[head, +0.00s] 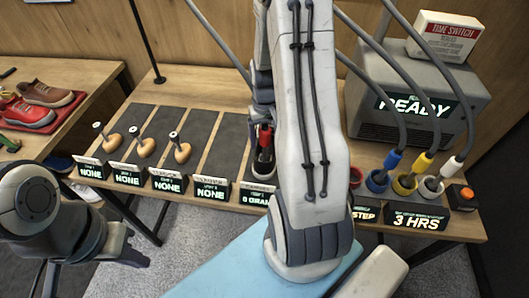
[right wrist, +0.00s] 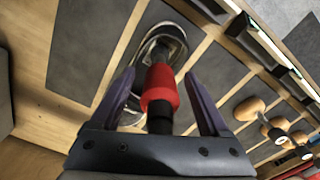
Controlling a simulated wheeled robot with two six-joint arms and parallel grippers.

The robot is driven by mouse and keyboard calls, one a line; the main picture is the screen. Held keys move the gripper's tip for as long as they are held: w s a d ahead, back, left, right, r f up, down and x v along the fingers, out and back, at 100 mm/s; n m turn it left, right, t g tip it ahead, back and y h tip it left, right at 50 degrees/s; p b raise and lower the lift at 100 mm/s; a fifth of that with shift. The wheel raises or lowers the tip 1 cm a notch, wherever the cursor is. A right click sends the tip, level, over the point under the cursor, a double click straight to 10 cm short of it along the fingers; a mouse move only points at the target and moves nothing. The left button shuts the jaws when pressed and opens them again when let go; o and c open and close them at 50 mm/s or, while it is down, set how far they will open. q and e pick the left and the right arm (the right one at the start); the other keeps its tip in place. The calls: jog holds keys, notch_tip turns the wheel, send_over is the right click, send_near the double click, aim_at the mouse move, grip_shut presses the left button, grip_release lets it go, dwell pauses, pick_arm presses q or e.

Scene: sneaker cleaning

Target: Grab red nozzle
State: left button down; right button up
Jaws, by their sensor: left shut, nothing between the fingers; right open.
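The red nozzle (right wrist: 160,90) stands between the spread fingers of my right gripper (right wrist: 159,74) in the right wrist view, with dark parts above and below its red body. In the head view the red nozzle (head: 266,136) is a small red piece at a dark shoe (head: 263,160), partly hidden by my right arm. The shoe also shows beyond the nozzle in the right wrist view (right wrist: 174,38). My right gripper is open; contact with the nozzle cannot be told. My left gripper (head: 128,246) is shut and empty at the lower left, away from the nozzle.
Blue (head: 392,160), yellow (head: 422,162) and white (head: 451,166) nozzles stand in cups on the right, hoses rising. A red cup (head: 355,177) is partly behind my arm. A grey machine (head: 425,80) reads READY. Wooden-headed tools (head: 183,152) lie on dark mats at left.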

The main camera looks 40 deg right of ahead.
jog(key=shift+f, duration=0.9)
grip_shut()
dwell(0.7)
